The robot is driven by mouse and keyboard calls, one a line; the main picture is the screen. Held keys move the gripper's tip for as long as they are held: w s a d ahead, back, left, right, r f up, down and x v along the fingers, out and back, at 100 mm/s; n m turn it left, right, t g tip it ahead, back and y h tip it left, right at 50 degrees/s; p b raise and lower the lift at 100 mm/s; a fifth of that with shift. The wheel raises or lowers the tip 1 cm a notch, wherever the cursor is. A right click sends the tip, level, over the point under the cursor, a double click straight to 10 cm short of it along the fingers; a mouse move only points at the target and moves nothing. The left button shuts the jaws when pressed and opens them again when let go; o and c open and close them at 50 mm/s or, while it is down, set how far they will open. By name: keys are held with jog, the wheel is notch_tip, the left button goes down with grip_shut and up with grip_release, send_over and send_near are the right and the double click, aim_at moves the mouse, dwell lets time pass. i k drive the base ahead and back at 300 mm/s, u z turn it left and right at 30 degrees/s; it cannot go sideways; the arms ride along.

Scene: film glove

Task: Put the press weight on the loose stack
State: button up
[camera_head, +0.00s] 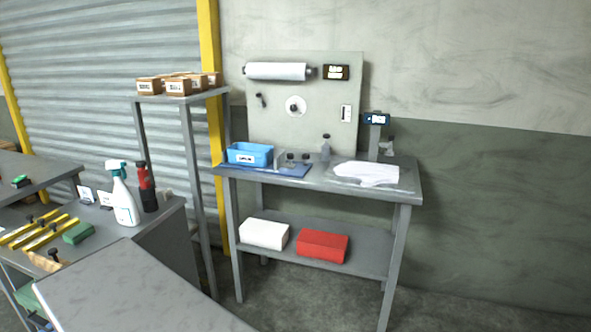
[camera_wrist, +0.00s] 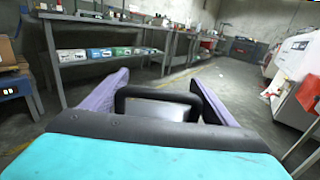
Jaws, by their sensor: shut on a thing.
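In the wrist view, the purple fingers of my gripper (camera_wrist: 160,97) stand on both sides of a black handle (camera_wrist: 158,91). The handle spans between the fingers and a grey surface shows inside its loop. This looks like the press weight, held in my gripper; most of its body is hidden. My gripper does not show in the head view. In the head view, a flat white pile (camera_head: 370,173) lies on the right part of the back bench, with what looks like clear film around it. I cannot tell surely whether it is the loose stack.
The back bench (camera_head: 318,181) carries a blue bin (camera_head: 250,154) at left and bottles at its rear. White (camera_head: 264,233) and red (camera_head: 322,245) boxes lie on its lower shelf. A rack with cartons (camera_head: 178,86) and a cluttered side table with a spray bottle (camera_head: 124,203) stand left.

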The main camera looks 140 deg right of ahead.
aim_at(357, 172)
jog(key=u, duration=0.2)
jog(key=k, duration=0.1)
jog(key=z, duration=2.7)
jog(key=k, duration=0.1)
jog(key=z, duration=1.75)
